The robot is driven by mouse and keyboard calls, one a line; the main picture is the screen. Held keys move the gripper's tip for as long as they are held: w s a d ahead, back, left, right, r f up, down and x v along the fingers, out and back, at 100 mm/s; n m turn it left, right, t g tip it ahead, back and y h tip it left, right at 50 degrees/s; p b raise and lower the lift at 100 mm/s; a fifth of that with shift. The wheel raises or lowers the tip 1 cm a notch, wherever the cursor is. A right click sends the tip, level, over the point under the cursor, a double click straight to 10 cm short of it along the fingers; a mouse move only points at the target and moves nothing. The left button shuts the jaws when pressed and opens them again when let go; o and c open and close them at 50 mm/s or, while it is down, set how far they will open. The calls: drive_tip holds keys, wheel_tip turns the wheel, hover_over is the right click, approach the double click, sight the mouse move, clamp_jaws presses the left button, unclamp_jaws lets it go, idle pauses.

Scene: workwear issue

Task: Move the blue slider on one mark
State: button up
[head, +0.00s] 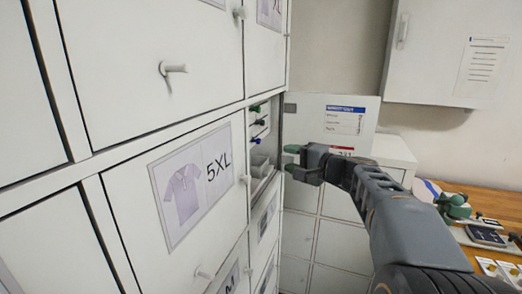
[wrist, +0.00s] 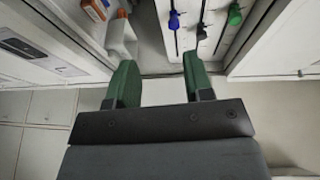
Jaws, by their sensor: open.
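The blue slider (wrist: 174,20) sits on a rod in a white panel (wrist: 213,8), inside an open compartment of the locker wall. A black slider (wrist: 200,31) and a green slider (wrist: 235,15) sit on rods beside it. In the head view the blue slider (head: 256,141) is lowest, below the black and green ones. My gripper (wrist: 158,62) has green fingers, spread apart with nothing between them. It is in front of the compartment, apart from the blue slider, which appears beyond the right finger in the wrist view. Any marks along the rod are too small to read.
White lockers (head: 120,60) with knobs fill the left. An open door with a label (head: 345,118) stands behind my gripper. A white bottle-like item (wrist: 121,38) with an orange top is in the compartment. A wooden table (head: 480,205) with several items is at right.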

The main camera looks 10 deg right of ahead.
sight(256, 141)
drive_tip(key=w+a+t+p, duration=0.1)
drive_tip(key=w+a+p, duration=0.3)
drive_tip(key=w, duration=0.8)
drive_tip(key=shift+w+a+r+m, duration=0.25)
drive_tip(key=shift+a+r, duration=0.2)
drive_tip(key=shift+a, duration=0.6)
drive_tip(key=shift+s, duration=0.1)
clamp_jaws()
